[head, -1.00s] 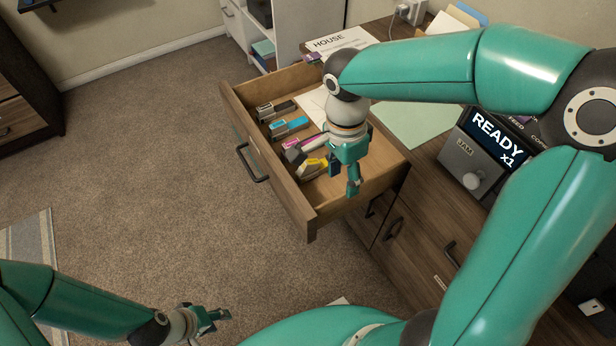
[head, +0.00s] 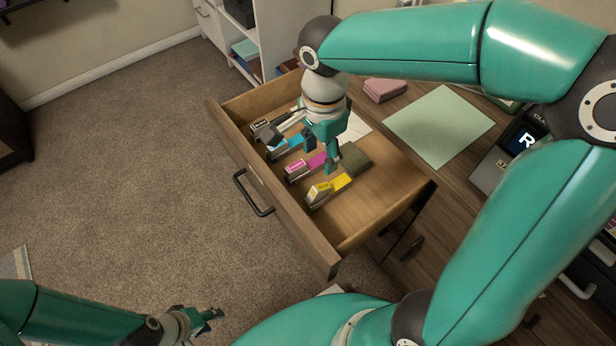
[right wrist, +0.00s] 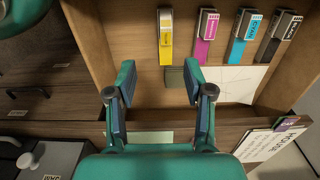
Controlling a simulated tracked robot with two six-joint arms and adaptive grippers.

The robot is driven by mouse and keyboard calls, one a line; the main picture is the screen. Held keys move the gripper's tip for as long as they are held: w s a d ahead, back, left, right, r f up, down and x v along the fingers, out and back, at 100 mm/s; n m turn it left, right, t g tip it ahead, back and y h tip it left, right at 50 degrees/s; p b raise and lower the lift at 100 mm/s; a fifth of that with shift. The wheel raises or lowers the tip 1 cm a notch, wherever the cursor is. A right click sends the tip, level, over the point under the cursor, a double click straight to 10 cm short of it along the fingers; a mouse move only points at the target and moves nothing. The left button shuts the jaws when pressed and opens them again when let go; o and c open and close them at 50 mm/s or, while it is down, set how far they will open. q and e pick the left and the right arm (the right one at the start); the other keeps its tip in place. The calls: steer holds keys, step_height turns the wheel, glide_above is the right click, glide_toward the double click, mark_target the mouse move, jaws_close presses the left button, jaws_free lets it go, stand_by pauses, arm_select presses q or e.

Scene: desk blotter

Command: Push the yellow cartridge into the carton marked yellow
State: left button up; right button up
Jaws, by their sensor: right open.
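The yellow cartridge (head: 342,182) lies in the open drawer, its inner end sticking out of the carton with the yellow label (head: 318,193). It is in line with the carton and seems partly inside it. In the right wrist view the yellow cartridge (right wrist: 166,43) hangs below the carton's pale end (right wrist: 165,14), beyond my fingertips. My right gripper (head: 321,152) is open and empty above the drawer, near the magenta cartridge and a grey-green block; it also shows in the right wrist view (right wrist: 157,71). My left gripper (head: 214,315) is over the carpet, far from the drawer; its finger gap is unclear.
Magenta (head: 315,161), cyan (head: 291,142) and black (right wrist: 284,30) cartridges lie in a row with their cartons. A grey-green block (head: 355,159) sits behind the yellow cartridge. The drawer's front wall (head: 275,190) bounds the row. Paper lies further back.

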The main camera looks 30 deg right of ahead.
steer(key=b, duration=0.3)
glide_toward(319, 188)
steer(key=f, duration=0.4)
steer(key=a+f, duration=0.1)
steer(key=f, duration=0.1)
steer(key=shift+s, duration=0.2)
steer(key=shift+w+d+f+b, duration=0.15)
steer(key=shift+f+b, duration=0.2)
steer(key=shift+f, duration=0.55)
steer(key=shift+d+f+b, duration=0.15)
steer(key=shift+f+b, duration=0.2)
steer(key=shift+f, duration=0.5)
steer(key=shift+w+d+f+b, duration=0.15)
steer(key=shift+f+b, duration=0.2)
steer(key=shift+f, duration=0.55)
steer(key=shift+s, duration=0.1)
steer(key=shift+c, duration=0.3)
jaws_close()
